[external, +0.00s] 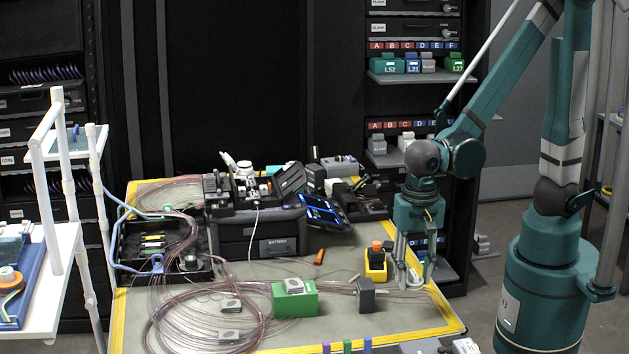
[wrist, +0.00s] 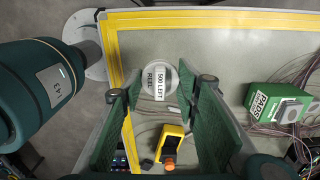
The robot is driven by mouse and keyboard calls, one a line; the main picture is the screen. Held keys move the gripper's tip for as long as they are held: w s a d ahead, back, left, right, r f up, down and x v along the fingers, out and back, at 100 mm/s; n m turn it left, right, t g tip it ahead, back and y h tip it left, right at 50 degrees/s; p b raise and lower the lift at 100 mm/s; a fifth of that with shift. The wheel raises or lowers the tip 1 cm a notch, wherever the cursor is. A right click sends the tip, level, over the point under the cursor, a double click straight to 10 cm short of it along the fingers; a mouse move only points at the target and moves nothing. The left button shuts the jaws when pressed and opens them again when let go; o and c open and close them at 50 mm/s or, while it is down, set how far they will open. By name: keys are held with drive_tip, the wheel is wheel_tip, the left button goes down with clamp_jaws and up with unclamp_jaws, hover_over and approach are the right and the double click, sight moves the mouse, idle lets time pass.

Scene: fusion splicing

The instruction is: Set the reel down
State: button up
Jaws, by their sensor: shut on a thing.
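The reel (wrist: 160,78) is a pale, round, clear-looking disc with a white label reading "500 LEFT" and "REEL". In the wrist view it lies between the tips of my gripper (wrist: 161,90), near the mat's yellow border. In the external view my gripper (external: 412,277) points straight down over the right part of the work table (external: 350,345), shut on the reel (external: 414,283). The fingers partly hide the reel there. I cannot tell whether its underside touches the mat.
A yellow holder with an orange top (external: 376,263) stands just left of my gripper. A grey block (external: 365,295) and a green PADS box (external: 294,299) sit further left. Loose clear tubing (external: 200,310) covers the left of the mat. The splicer case (external: 258,232) is behind.

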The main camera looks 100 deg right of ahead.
drive_tip(key=w+d+m+p, duration=0.1)
drive_tip(key=w+d+m, duration=0.1)
drive_tip(key=d, duration=0.4)
drive_tip(key=w+d+m, duration=0.3)
drive_tip(key=d, duration=0.3)
drive_tip(key=m+p, duration=0.4)
drive_tip(key=m, duration=0.8)
hover_over(366, 233)
drive_tip(key=shift+s+d+r, duration=0.1)
drive_tip(key=shift+r, duration=0.05)
drive_tip(key=shift+f+b, duration=0.75)
drive_tip(key=shift+f, duration=2.2)
drive_tip(key=shift+f+b, duration=0.45)
drive_tip(key=shift+f, duration=1.6)
drive_tip(key=shift+f, duration=0.2)
